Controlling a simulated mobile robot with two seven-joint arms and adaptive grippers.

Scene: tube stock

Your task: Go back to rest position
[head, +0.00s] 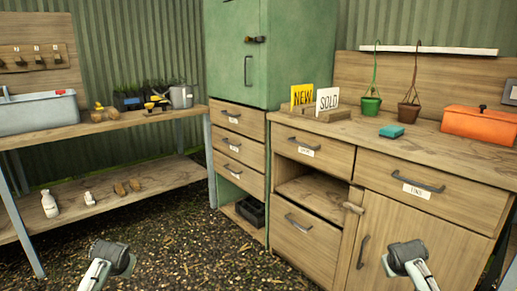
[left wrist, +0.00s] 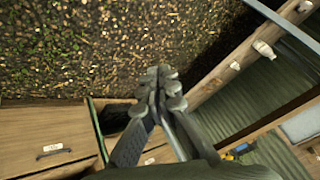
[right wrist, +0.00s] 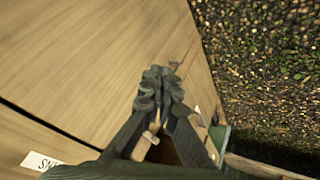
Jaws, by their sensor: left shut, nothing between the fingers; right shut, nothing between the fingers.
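My left gripper (left wrist: 160,85) is shut and empty in the left wrist view, with gravel floor beyond its tips. In the head view my left arm (head: 105,262) shows at the bottom left, in front of the gravel and apart from the furniture. My right gripper (right wrist: 160,88) is shut and empty in the right wrist view, with the wooden cabinet front behind it. In the head view my right arm (head: 408,262) shows at the bottom right, in front of the cabinet door (head: 395,262). I cannot tell how near it is to the door.
A green cupboard (head: 232,50) stands behind. A workbench (head: 100,128) stands left. The gravel floor (head: 180,245) between is clear.

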